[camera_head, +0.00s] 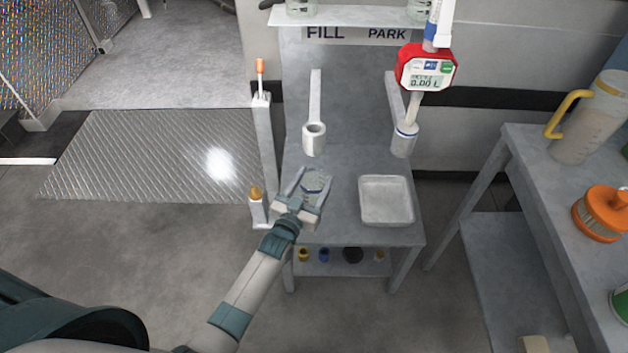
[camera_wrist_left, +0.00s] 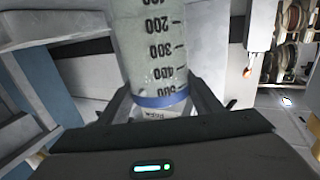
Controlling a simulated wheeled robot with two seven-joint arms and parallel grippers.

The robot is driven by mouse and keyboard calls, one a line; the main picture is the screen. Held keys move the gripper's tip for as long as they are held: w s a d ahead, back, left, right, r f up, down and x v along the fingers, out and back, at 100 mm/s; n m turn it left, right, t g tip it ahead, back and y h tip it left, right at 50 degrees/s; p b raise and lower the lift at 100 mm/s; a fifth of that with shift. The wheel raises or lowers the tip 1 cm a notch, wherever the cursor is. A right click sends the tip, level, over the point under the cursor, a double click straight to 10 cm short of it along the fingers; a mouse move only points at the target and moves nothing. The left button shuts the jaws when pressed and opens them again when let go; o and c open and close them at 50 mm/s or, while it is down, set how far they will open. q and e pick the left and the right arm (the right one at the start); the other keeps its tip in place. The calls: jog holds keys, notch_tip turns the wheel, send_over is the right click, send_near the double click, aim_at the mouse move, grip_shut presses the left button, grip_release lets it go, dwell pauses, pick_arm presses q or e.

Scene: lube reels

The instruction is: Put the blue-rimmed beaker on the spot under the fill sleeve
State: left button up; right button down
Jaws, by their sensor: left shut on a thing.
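My left gripper (camera_head: 309,186) is shut on the blue-rimmed beaker (camera_head: 316,182), over the bench's worktop in front of the FILL post. In the left wrist view the clear beaker (camera_wrist_left: 152,45) stands between the gripper's fingers (camera_wrist_left: 160,100), with its blue band at finger level and black volume marks on its wall. The fill sleeve (camera_head: 314,140), a white ring on an arm, is just behind and above the beaker in the head view. The spot under the sleeve cannot be made out. I cannot tell whether the beaker's base touches the worktop. My right gripper is not in view.
A white square tray (camera_head: 386,201) lies right of the beaker. The red-cased meter (camera_head: 426,68) is at the PARK side, its nozzle in the park sleeve (camera_head: 403,141). A post (camera_head: 264,150) stands left of the bench. A side table (camera_head: 550,160) bears a jug (camera_head: 592,118) and orange brush (camera_head: 603,212).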

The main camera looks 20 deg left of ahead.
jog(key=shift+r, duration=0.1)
pick_arm(q)
jog(key=o, duration=1.5)
jog(key=shift+f, duration=0.1)
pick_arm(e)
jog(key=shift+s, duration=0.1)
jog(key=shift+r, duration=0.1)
pick_arm(q)
jog(key=shift+s, duration=0.2)
jog(key=shift+s+a, duration=0.2)
jog(key=shift+s, duration=1.7)
jog(key=shift+s+a, duration=0.25)
jog(key=shift+s, duration=1.7)
jog(key=shift+s+a, duration=0.2)
jog(key=shift+s, duration=1.7)
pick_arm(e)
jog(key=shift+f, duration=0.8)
